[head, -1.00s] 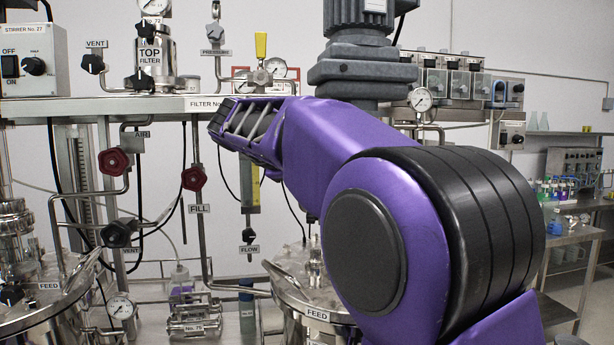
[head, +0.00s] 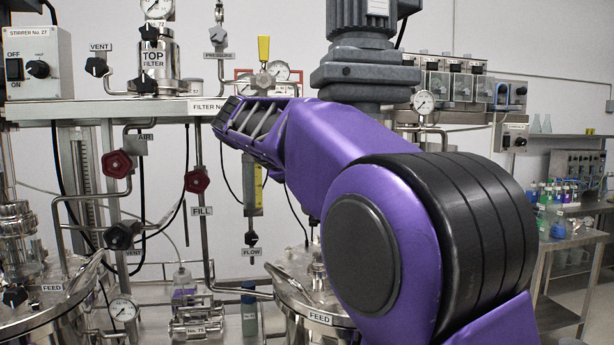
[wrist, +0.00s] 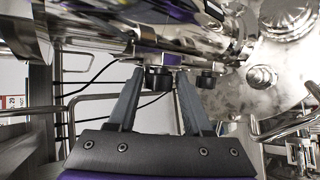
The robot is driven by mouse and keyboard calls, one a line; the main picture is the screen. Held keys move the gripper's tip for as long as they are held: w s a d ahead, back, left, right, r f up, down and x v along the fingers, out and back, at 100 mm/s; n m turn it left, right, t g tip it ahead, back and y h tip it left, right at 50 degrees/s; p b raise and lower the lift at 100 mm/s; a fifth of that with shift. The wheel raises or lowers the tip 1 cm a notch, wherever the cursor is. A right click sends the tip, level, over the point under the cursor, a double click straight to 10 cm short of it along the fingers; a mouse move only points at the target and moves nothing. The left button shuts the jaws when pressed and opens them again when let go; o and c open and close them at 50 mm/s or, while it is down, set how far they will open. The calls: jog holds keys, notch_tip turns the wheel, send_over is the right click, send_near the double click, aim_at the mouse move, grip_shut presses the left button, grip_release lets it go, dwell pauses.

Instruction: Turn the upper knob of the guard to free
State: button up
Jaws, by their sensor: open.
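In the wrist view, two dark knobs stand side by side under a shiny metal body. The left knob (wrist: 160,79) lies in line with the gap between my fingertips, and the right knob (wrist: 207,79) is just outside the right finger. I cannot tell which one is the upper knob of the guard, nor how either is turned. My gripper (wrist: 159,76) is open, its two grey fingers reaching towards the left knob. Whether they touch it is unclear. In the head view my purple arm covers the middle, and neither gripper nor guard can be made out.
A shiny vessel lid (wrist: 285,60) with fittings fills the right of the wrist view, and bent metal pipes run at the left. In the head view, red valve knobs (head: 196,182) and a FEED vessel (head: 306,315) stand left of my arm.

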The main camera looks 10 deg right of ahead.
jog(key=v, duration=1.7)
jog(key=shift+s, duration=0.25)
jog(key=shift+r, duration=0.15)
